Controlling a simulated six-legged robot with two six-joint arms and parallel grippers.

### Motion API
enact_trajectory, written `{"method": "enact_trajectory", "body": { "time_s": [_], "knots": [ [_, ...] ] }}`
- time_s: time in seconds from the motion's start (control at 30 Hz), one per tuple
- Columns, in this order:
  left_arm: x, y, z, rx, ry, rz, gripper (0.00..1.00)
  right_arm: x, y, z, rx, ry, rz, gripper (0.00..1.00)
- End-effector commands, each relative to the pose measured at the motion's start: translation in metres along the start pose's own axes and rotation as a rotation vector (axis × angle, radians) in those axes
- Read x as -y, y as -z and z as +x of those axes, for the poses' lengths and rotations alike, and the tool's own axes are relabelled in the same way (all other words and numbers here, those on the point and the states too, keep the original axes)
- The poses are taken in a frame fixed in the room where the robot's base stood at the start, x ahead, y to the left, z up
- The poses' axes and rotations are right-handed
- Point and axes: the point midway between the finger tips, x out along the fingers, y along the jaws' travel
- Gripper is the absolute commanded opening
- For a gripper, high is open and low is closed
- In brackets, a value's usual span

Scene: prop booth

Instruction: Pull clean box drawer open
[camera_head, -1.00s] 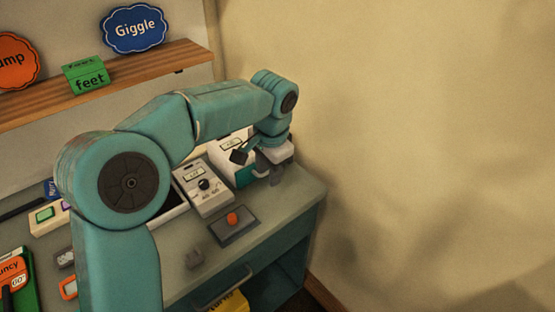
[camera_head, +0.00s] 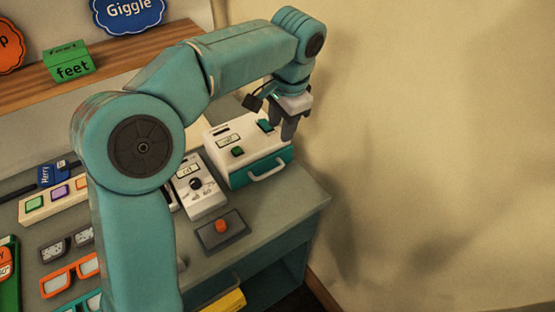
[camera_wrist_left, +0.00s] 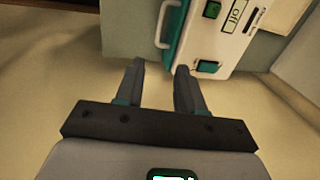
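The clean box is a white box (camera_head: 222,136) with a teal drawer front (camera_head: 242,180) and a white handle (camera_head: 268,172), at the right end of the counter. The drawer front looks flush with the box. My left gripper (camera_head: 288,134) hangs above and beside the box's right front corner, empty. In the left wrist view the gripper's fingers (camera_wrist_left: 160,78) are apart with nothing between them. The handle (camera_wrist_left: 164,24) and the box (camera_wrist_left: 225,40) lie ahead of the fingertips, not touching them. My right gripper is not in view.
A grey device with a dial (camera_head: 200,190) stands left of the box. A base with an orange button (camera_head: 222,228) sits in front. A wooden shelf (camera_head: 110,80) runs along the back wall. The right wall is close beyond the counter's right end.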

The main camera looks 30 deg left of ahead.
Motion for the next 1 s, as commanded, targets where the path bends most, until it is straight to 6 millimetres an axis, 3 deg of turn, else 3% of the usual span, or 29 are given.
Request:
{"method": "enact_trajectory", "body": {
  "time_s": [0.17, 0.63, 0.8, 1.0],
  "knots": [
    [-0.002, -0.006, 0.025, 0.005, -0.001, 0.001, 0.38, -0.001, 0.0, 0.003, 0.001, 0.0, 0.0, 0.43],
    [0.0, -0.008, 0.132, 0.005, -0.002, 0.0, 0.38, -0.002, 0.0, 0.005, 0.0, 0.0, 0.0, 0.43],
    [0.001, -0.005, 0.154, 0.002, -0.001, 0.0, 0.38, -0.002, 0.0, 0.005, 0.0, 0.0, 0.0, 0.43],
    [0.002, -0.004, 0.162, 0.0, -0.001, 0.0, 0.38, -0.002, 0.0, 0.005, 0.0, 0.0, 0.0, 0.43]
  ]
}}
